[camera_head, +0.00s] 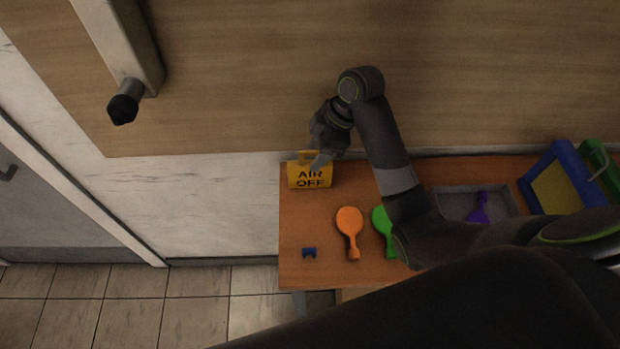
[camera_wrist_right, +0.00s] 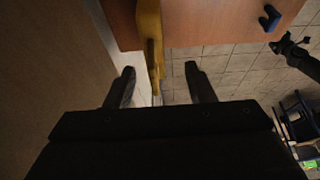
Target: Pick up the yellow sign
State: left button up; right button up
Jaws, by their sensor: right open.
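The yellow sign (camera_head: 310,180), printed "AIR OFF", stands upright at the back left corner of the wooden table. My right gripper (camera_head: 323,148) is just above and behind it, and one finger overlaps the sign's top in the head view. In the right wrist view, the sign (camera_wrist_right: 151,32) appears edge-on, in line with the gap between the two parted fingers of my right gripper (camera_wrist_right: 159,72). The gripper is open and holds nothing. Contact with the sign cannot be made out. My left gripper does not show in the head view.
A blue-framed box (camera_head: 550,185) stands right. The wall is close behind.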

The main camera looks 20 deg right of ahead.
aim_at(310, 163)
jog(key=shift+w+a+f, duration=0.1)
jog(key=shift+a+f, duration=0.05)
jog(key=shift+f, duration=0.25)
jog(key=shift+w+f+p, duration=0.1)
jog(key=shift+f+p, duration=0.25)
jog(key=p+x, duration=0.1)
jog(key=x, duration=0.2)
jog(key=shift+w+f, duration=0.15)
jog(key=shift+f, duration=0.05)
jog(key=shift+w+f, duration=0.1)
jog(key=shift+f, duration=0.35)
grip_shut()
jog(key=shift+r+b, duration=0.6)
jog(key=shift+r, duration=1.75)
notch_tip(310, 163, up, 5)
jog(key=p, duration=0.2)
jog(key=shift+f+p, duration=0.2)
jog(key=shift+p, duration=0.2)
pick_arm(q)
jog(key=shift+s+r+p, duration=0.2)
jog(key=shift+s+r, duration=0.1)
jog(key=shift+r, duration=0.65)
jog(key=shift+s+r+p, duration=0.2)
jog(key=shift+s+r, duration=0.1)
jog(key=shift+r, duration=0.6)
pick_arm(e)
jog(key=shift+r, duration=0.4)
